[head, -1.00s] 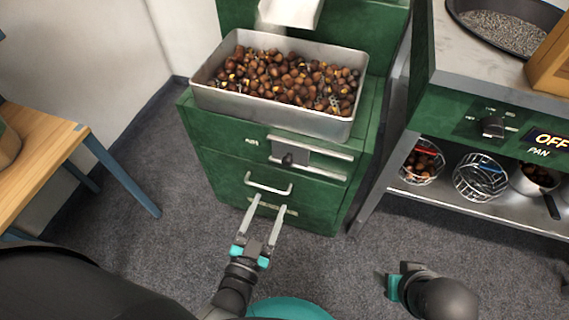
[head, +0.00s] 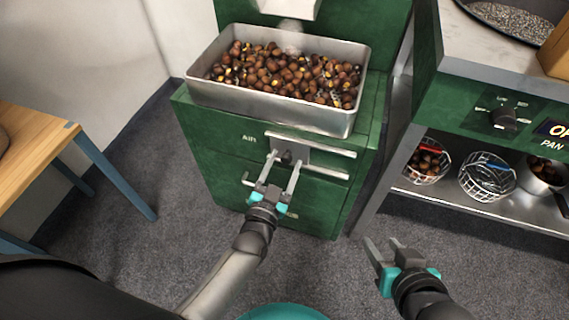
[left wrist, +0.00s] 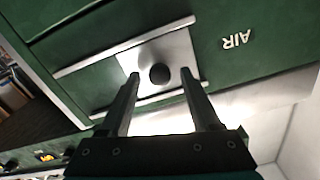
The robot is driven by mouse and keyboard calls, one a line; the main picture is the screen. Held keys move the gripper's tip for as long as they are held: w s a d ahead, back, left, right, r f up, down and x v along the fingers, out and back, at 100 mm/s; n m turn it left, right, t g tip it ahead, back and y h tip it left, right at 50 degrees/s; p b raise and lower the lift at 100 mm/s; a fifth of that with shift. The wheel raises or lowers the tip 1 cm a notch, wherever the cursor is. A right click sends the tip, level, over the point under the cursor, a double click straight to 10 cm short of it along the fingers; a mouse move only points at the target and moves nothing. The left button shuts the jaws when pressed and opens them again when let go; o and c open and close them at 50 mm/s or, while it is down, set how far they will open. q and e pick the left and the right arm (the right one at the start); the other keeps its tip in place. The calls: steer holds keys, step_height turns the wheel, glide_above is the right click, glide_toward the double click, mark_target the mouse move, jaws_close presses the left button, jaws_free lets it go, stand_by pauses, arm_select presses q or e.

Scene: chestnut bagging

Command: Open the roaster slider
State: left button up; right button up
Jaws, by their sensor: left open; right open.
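The roaster slider is a bare metal plate (left wrist: 172,52) with a dark round knob (left wrist: 160,74), set between two metal rails on the green cabinet front beside the word AIR. In the head view the knob (head: 287,157) is at the left part of the rails. My left gripper (head: 284,163) is open in front of it, its fingers pointing at the plate, one on each side of the knob. I cannot tell whether they touch anything. My right gripper (head: 383,243) is open and empty, low over the floor at the right.
A metal tray (head: 270,108) full of chestnuts sits on the cabinet above the slider. A drawer handle (head: 247,180) is below it, partly hidden by my left gripper. A green cart with wire baskets (head: 487,177) stands at the right, a wooden table (head: 35,135) at the left.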

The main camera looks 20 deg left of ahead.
arm_select(q)
steer(key=shift+w, duration=0.3)
steer(key=shift+c, duration=0.4)
jaws_close()
stand_by(1.0)
